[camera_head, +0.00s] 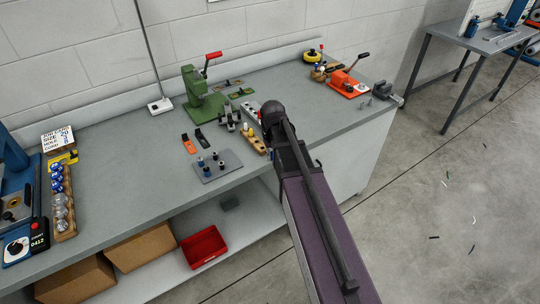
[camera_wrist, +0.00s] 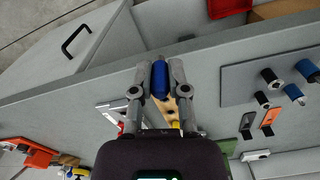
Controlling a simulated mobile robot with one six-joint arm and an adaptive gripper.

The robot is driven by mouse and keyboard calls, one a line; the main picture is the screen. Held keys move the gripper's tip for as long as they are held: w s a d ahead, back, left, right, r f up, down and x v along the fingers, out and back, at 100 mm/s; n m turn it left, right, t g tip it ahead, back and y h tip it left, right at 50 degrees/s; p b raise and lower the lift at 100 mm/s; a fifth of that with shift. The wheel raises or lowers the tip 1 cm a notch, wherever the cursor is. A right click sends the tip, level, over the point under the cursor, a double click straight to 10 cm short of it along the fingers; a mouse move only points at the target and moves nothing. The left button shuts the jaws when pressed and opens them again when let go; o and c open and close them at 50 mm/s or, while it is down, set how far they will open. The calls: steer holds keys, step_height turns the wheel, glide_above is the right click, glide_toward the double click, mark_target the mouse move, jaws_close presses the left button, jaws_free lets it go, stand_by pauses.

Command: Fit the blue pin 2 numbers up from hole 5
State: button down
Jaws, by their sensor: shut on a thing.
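A blue pin (camera_wrist: 159,80) stands between the two fingertips of my gripper (camera_wrist: 159,70) in the wrist view, and the gripper is shut on it. Behind it, a wooden block (camera_wrist: 171,106) is partly hidden by the fingers; it also shows beside my arm in the head view (camera_head: 252,139). A grey plate (camera_head: 222,175) bears several dark and blue pins; it also shows at the right of the wrist view (camera_wrist: 233,84). No hole numbers are legible. My arm hides the gripper in the head view.
A green press (camera_head: 198,98) with a red lever stands at the back of the bench. An orange tool (camera_head: 347,83) is at the right end. A red bin (camera_head: 204,247) sits on the lower shelf. Bare bench top (camera_head: 130,187) lies left of the plate.

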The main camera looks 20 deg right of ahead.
mark_target(272, 152)
steer(key=shift+r, duration=0.15)
steer(key=shift+w+r+p, duration=0.1)
steer(key=shift+r+p, duration=0.45)
steer(key=shift+p, duration=0.2)
step_height(272, 152, up, 13)
steer(key=p, duration=1.2)
steer(key=shift+f+p, duration=0.15)
steer(key=shift+p, duration=0.15)
steer(key=shift+f, duration=0.1)
